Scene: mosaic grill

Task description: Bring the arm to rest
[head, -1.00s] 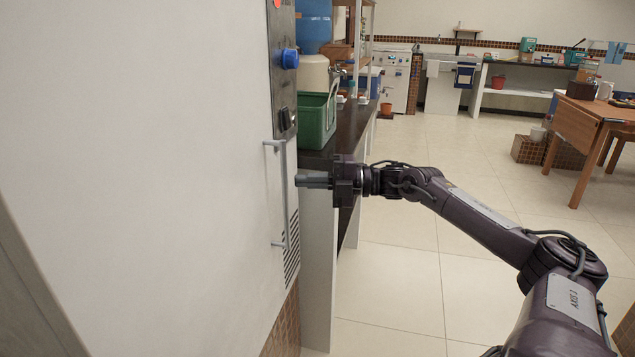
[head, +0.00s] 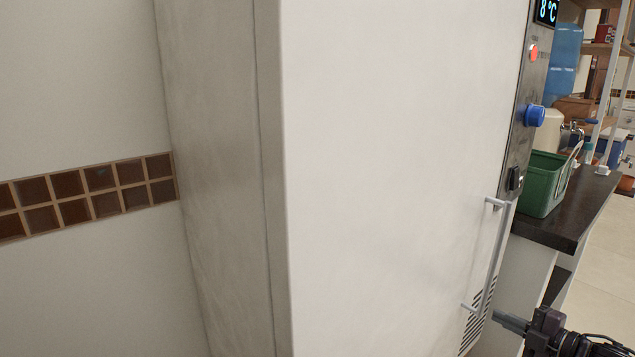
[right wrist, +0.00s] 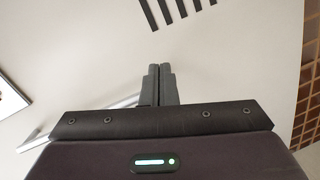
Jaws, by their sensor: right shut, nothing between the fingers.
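My right gripper (head: 510,322) is at the lower right of the head view, beside the lower part of the fridge handle (head: 488,262). Its fingers are together with nothing between them, and they also show shut in the right wrist view (right wrist: 159,70). The fingertips point toward the white fridge door (head: 400,170), close to the handle; whether they touch it I cannot tell. Most of my right arm is outside the head view. My left gripper is not in view.
The tall fridge door is closed and fills the middle, with a blue knob (head: 535,116) and vents (head: 473,325). A dark counter (head: 570,222) with a green bin (head: 545,185) stands to the right. A tiled wall (head: 90,200) is at left. Pale floor (head: 605,265) shows at far right.

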